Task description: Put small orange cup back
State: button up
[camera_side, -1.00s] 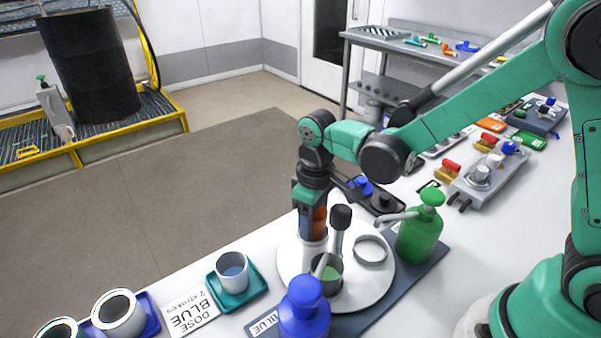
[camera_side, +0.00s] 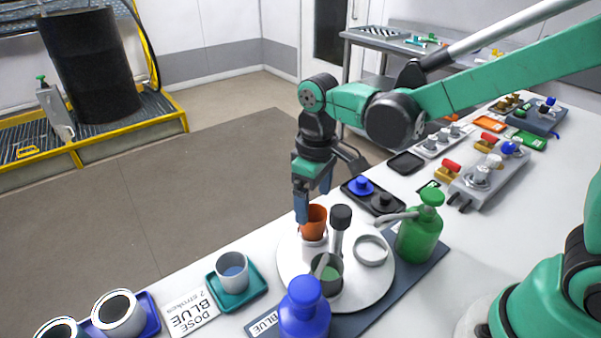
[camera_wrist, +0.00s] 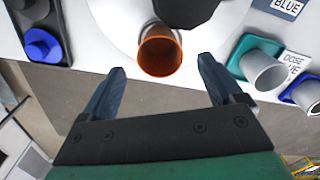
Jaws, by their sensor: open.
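The small orange cup (camera_side: 313,222) sits upright on top of a white cylindrical holder (camera_side: 315,245) on the round white turntable (camera_side: 290,272). In the wrist view the orange cup (camera_wrist: 160,52) lies just beyond the fingertips, between their lines, with its mouth facing the camera.
A ring (camera_side: 370,250), a green pump bottle (camera_side: 419,235) and a blue pump bottle (camera_side: 304,312) are close by. A grey cup (camera_side: 232,270) stands on a teal tray (camera_side: 240,292).

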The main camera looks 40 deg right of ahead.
notch_tip(320, 180, up, 7)
jog(key=s+d+f+m+t, duration=0.1)
jog(key=s+d+m+t, duration=0.3)
jog(key=s+d+t, duration=0.2)
jog(key=shift+d+m+t, duration=0.3)
jog(key=shift+d+t, duration=0.2)
jog(key=shift+t, duration=0.1)
